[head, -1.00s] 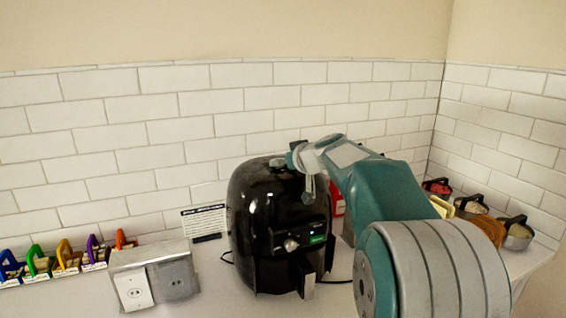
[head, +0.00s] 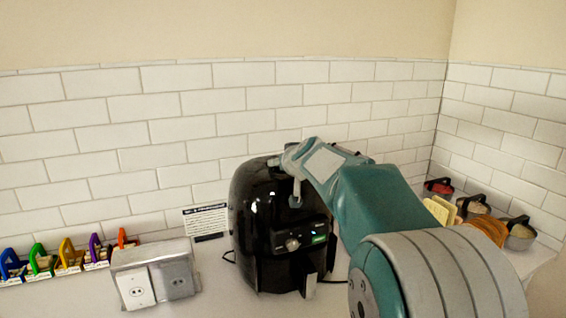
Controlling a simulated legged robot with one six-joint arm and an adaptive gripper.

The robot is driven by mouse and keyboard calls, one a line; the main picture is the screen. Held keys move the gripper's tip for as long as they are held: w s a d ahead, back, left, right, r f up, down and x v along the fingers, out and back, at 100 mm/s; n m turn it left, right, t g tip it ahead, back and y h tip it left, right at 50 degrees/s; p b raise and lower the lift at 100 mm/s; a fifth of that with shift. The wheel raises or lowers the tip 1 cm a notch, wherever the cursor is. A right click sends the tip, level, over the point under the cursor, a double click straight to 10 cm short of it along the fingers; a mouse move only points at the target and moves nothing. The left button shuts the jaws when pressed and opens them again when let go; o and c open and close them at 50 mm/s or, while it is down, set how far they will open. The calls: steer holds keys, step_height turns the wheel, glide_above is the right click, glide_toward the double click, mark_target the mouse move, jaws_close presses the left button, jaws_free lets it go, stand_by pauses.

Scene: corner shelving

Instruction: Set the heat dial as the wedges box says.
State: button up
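The black air fryer (head: 262,215) stands on the counter against the tiled wall. On its front panel is a round silver knob (head: 291,245), with a small green display (head: 318,239) to the right. I cannot read the knob's setting. My gripper (head: 296,201) hangs pointing down in front of the fryer's upper front, above the knob and apart from it. Its fingers are too small to tell open from shut. I cannot make out a wedges box; my arm covers the area right of the fryer.
A printed card (head: 205,221) leans on the wall left of the fryer. A socket box (head: 155,274) stands at front left, near several coloured clips (head: 68,258). Handled metal cups (head: 473,206) and pale yellow pieces (head: 440,210) sit at the right. The fryer's handle (head: 308,281) juts forward.

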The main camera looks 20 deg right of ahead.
steer(key=shift+s+r, duration=0.1)
steer(key=shift+r, duration=0.1)
steer(key=v, duration=1.1)
steer(key=shift+s, duration=0.35)
steer(key=s+a+f+n+g+y, duration=0.1)
steer(key=s+a+f+g, duration=0.1)
steer(key=s+a+f, duration=0.4)
steer(key=s+a+f+g+y, duration=0.1)
steer(key=s+a+f+g, duration=0.15)
steer(key=s+a, duration=0.4)
steer(key=s+f+g, duration=0.1)
steer(key=s+f, duration=0.4)
steer(key=s, duration=0.2)
steer(key=s+f+g+h, duration=0.1)
steer(key=s+f+g, duration=0.1)
steer(key=s+f, duration=0.3)
steer(key=s, duration=0.3)
steer(key=shift+f, duration=0.4)
